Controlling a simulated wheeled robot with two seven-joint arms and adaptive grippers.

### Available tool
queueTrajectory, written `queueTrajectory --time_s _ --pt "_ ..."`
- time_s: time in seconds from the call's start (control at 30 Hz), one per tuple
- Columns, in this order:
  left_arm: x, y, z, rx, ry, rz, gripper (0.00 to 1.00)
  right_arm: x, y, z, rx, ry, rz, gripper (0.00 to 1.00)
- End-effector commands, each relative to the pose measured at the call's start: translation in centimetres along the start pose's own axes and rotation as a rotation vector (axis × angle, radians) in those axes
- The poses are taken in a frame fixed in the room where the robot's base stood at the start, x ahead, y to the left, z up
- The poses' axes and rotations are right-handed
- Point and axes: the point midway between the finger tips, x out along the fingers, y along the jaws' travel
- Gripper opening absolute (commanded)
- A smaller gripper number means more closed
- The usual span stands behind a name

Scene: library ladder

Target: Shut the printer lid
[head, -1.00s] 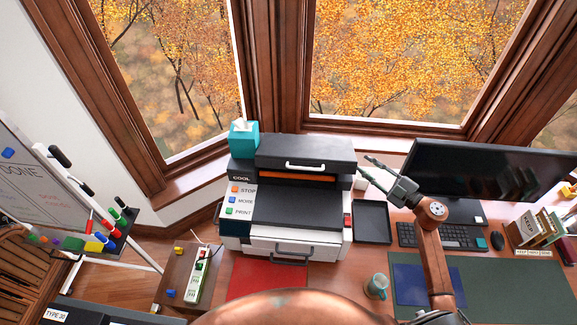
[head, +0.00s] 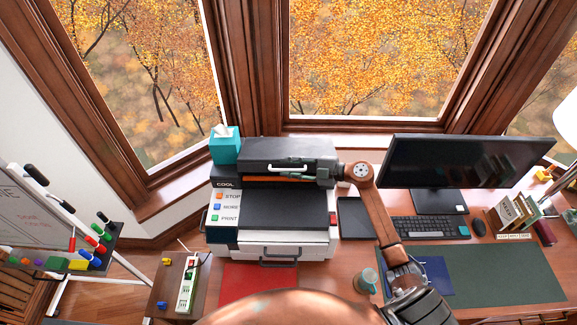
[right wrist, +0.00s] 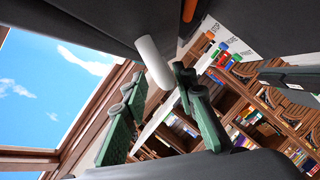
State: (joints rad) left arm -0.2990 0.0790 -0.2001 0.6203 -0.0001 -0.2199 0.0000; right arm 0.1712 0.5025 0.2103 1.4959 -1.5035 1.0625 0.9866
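The printer (head: 268,243) stands on the desk below the windows, white and black with STOP, MORE and PRINT buttons. Its dark lid (head: 262,150) is raised at the front, with an orange strip showing in the gap underneath. A white bar handle (head: 270,164) is on the lid's front. My right gripper (head: 296,172) is at the right part of this handle. In the right wrist view, the green-padded fingers (right wrist: 160,108) are apart, with the white handle (right wrist: 153,62) between them, close to the right finger; firm contact cannot be told. My left gripper is not in view.
A teal tissue box (head: 224,147) stands at the printer's back left. A black tray (head: 355,218), monitor (head: 460,170), keyboard (head: 430,229) and teal mug (head: 366,280) are to the right. A red mat (head: 250,280) lies in front.

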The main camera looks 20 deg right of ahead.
Motion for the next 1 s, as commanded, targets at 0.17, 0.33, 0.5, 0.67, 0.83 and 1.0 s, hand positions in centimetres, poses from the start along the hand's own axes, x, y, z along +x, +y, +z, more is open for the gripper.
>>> queueTrajectory --time_s 0.17,0.33,0.5,0.67,0.83,1.0 --pt "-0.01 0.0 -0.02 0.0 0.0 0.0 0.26 0.21 -0.06 0.03 0.0 0.0 -0.001 0.26" --pt "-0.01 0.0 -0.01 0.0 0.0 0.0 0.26 0.18 -0.05 0.02 0.0 0.0 0.0 0.21" --pt "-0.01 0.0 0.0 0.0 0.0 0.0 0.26 0.14 0.01 0.03 0.0 0.0 0.001 0.09" --pt "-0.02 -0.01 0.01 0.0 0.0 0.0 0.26 0.11 0.04 0.05 0.0 -0.001 0.002 0.0" --pt "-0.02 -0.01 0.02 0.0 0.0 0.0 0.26 0.09 0.05 0.07 0.0 -0.001 0.002 0.0" --pt "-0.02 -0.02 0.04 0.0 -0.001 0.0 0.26 0.08 0.05 0.1 0.0 -0.002 0.002 0.0"
